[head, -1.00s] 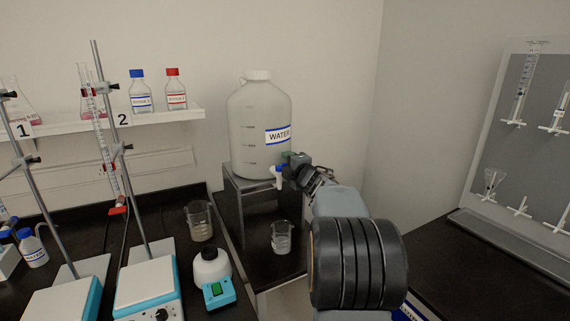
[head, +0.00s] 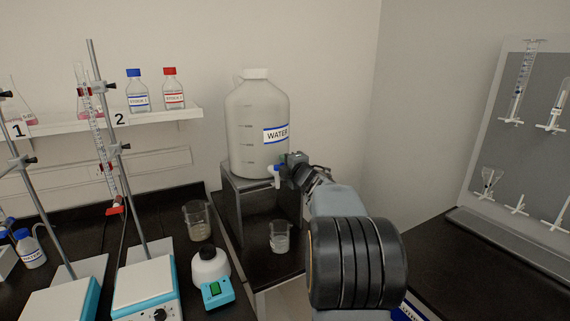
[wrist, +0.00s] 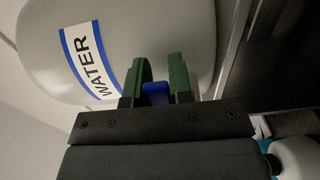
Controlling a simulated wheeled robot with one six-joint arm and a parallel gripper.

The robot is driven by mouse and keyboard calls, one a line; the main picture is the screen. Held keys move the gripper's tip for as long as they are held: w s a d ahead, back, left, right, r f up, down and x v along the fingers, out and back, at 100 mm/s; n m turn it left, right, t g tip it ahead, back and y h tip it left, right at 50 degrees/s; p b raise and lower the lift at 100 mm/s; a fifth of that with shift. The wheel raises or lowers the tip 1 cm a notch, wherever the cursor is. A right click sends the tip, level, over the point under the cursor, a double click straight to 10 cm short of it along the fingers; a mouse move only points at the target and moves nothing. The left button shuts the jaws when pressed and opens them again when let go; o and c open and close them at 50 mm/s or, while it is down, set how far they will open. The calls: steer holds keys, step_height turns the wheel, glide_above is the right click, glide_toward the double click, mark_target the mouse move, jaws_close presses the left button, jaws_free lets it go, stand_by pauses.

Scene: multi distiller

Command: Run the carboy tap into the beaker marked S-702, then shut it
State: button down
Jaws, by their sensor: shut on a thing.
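The white carboy (head: 258,118) labelled WATER stands on a metal stand (head: 236,190). Its tap (head: 277,177) has a white spout and a blue handle at the carboy's lower right. My gripper (head: 286,164) is at the tap; in the wrist view its green fingers (wrist: 159,84) are shut on the blue handle (wrist: 156,94). A small beaker (head: 279,238) stands below the tap on the dark surface, with what looks like pale contents low in it. I cannot read any marking on it, and cannot tell whether water is running.
Two stirrer plates and burette stands fill the left. The right bench (head: 470,265) is largely clear.

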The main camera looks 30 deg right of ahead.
steer(key=m+h+b, duration=0.1)
steer(key=h+b, duration=0.1)
steer(key=b, duration=0.3)
steer(key=s+m+g+h+b, duration=0.1)
steer(key=m+h+b, duration=0.1)
steer(key=b, duration=0.4)
steer(key=m+g+h+b, duration=0.1)
steer(key=h+b, duration=0.1)
steer(key=b, duration=0.3)
steer(key=shift+s+d+f+m+h+b, duration=0.15)
steer(key=shift+s+f+m+h+b, duration=0.15)
steer(key=shift+g+h+b, duration=0.3)
steer(key=shift+g+b, duration=0.1)
steer(key=shift+b, duration=0.05)
steer(key=shift+s+r+m+h+b, duration=0.2)
steer(key=shift+r+m+h+b, duration=0.25)
steer(key=shift+b, duration=0.5)
steer(key=shift+f, duration=0.1)
steer(key=c, duration=1)
jaws_free()
steer(key=shift+c, duration=0.2)
